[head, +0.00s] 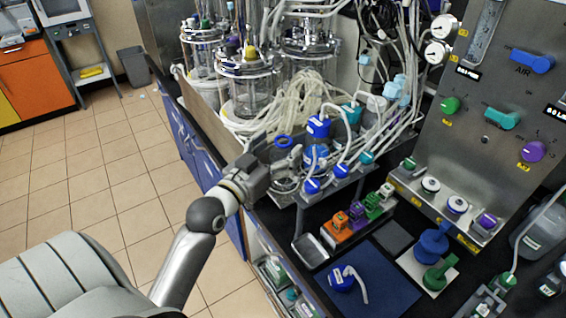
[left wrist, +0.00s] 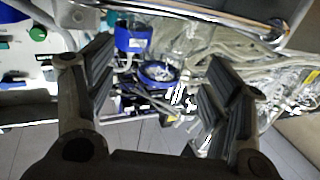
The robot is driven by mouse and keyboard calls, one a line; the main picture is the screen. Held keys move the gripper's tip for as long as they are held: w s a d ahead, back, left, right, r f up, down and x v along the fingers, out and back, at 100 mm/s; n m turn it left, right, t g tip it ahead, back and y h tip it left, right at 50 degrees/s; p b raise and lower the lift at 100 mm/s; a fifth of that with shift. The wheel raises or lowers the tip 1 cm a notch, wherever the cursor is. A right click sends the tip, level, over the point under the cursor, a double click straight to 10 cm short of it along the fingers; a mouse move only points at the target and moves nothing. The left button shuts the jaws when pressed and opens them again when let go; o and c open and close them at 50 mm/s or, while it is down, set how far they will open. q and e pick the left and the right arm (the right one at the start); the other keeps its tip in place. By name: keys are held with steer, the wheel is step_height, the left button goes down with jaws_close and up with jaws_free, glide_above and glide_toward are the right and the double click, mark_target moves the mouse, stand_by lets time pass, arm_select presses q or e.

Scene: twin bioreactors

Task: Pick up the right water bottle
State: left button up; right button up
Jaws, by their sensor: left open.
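My left gripper (head: 291,163) is open, at the left end of the raised rack of blue-capped bottles. In the left wrist view its two dark fingers (left wrist: 157,90) stand wide apart, with a blue ring (left wrist: 158,74) showing beyond and between them. The same blue ring (head: 283,142) shows just above the fingers in the head view. A bottle with a blue cap (head: 318,126) and tubing stands just right of the gripper. It shows at upper left in the wrist view (left wrist: 132,37). I cannot tell which one is the right water bottle. My right gripper is out of view.
Glass bioreactor vessels (head: 246,85) and loops of clear tubing (head: 305,98) crowd the space behind the gripper. A control panel (head: 490,120) with knobs rises at right. A blue mat (head: 385,285) lies on the black bench. Open tiled floor (head: 110,180) lies left.

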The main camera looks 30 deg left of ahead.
arm_select(q)
steer(key=shift+w, duration=1.5)
steer(key=shift+s, duration=0.1)
steer(key=shift+c, duration=0.4)
